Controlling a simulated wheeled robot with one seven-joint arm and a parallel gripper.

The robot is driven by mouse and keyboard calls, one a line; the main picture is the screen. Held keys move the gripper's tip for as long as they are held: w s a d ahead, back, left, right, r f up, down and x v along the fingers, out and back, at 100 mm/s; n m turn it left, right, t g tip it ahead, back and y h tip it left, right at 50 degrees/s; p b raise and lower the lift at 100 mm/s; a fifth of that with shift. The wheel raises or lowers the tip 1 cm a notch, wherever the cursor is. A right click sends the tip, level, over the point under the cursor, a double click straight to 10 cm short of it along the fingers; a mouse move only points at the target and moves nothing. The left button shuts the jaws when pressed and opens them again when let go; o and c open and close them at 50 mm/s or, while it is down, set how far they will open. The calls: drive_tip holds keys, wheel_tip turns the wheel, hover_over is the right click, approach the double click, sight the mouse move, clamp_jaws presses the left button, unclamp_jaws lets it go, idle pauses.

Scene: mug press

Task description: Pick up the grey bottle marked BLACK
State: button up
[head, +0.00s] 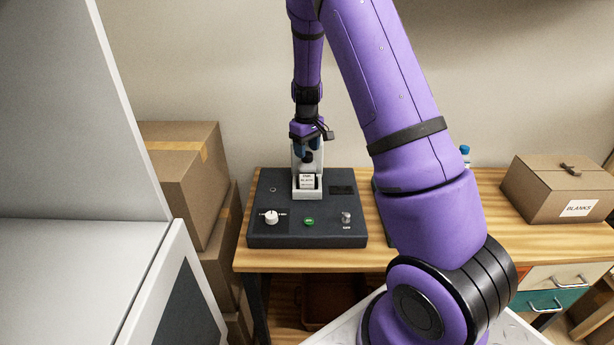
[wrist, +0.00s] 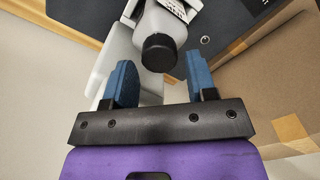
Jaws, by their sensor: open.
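The grey bottle (wrist: 164,26) has a black cap and a white label. In the head view the bottle (head: 306,181) stands in a pale holder (head: 308,194) on a dark press base, its small label seeming to read BLACK. My gripper (head: 307,152) is over it, pointing down. In the wrist view my gripper (wrist: 160,66) has its blue fingers apart on either side of the cap, with gaps on both sides. Neither finger visibly touches the bottle. Much of the bottle's upper part is hidden by the fingers in the head view.
The dark base (head: 290,238) carries a white knob (head: 270,217), a green button (head: 309,222) and a metal switch. A blue-capped bottle (head: 465,152) shows partly behind my arm. A box marked BLANKS (head: 545,195) stands right on the wooden table (head: 510,240); cartons (head: 185,170) are stacked left.

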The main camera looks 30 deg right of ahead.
sight(307, 172)
wheel_tip(307, 172, down, 3)
drive_tip(key=shift+r, duration=0.1)
clamp_jaws()
idle(0.3)
